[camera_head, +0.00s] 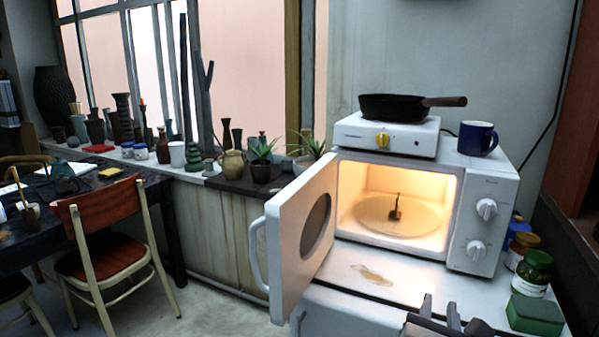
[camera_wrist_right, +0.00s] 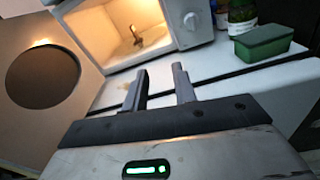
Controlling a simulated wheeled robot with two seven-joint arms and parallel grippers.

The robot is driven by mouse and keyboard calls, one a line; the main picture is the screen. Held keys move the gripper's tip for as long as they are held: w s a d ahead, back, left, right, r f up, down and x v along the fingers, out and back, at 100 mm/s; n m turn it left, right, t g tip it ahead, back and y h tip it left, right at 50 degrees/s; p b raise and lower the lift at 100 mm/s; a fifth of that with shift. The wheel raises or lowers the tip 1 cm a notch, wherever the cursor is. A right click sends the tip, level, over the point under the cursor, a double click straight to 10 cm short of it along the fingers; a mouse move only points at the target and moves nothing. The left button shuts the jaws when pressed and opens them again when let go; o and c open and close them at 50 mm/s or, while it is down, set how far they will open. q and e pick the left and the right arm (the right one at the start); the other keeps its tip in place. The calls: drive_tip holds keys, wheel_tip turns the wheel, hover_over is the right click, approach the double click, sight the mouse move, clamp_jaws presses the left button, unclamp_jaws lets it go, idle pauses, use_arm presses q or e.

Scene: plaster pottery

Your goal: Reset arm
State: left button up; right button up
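My right gripper (camera_head: 441,308) is low at the bottom of the head view, in front of the white microwave (camera_head: 484,222). In the right wrist view its two fingers (camera_wrist_right: 158,84) stand apart with nothing between them. The microwave door (camera_head: 300,240) hangs open to the left. The inside is lit, and a small brown object stands on the turntable (camera_head: 405,222). It also shows in the right wrist view beyond the fingers. My left gripper is not in view.
A white hot plate (camera_head: 372,137) with a black pan (camera_head: 395,106) and a blue mug (camera_head: 478,138) sit on the microwave. Jars and a green box (camera_head: 535,315) stand at the right. A red chair (camera_head: 112,252) and a dark table are at the left.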

drive_tip(key=s+a+f+m+g+y, duration=0.2)
drive_tip(key=s+f+m+y, duration=0.1)
drive_tip(key=f+m, duration=0.35)
drive_tip(key=s+a+f+m+g+y, duration=0.1)
drive_tip(key=s+a+f+m+y, duration=0.25)
drive_tip(key=f+m, duration=0.35)
drive_tip(key=s+a+f+m+g+y, duration=0.2)
drive_tip(key=s+a+f+m+y, duration=0.1)
drive_tip(key=s+f+m, duration=0.4)
drive_tip(key=s+m, duration=0.3)
drive_tip(key=m, duration=0.3)
drive_tip(key=shift+s+f+m, duration=0.25)
drive_tip(key=shift+s+m, duration=0.05)
drive_tip(key=shift+m, duration=0.05)
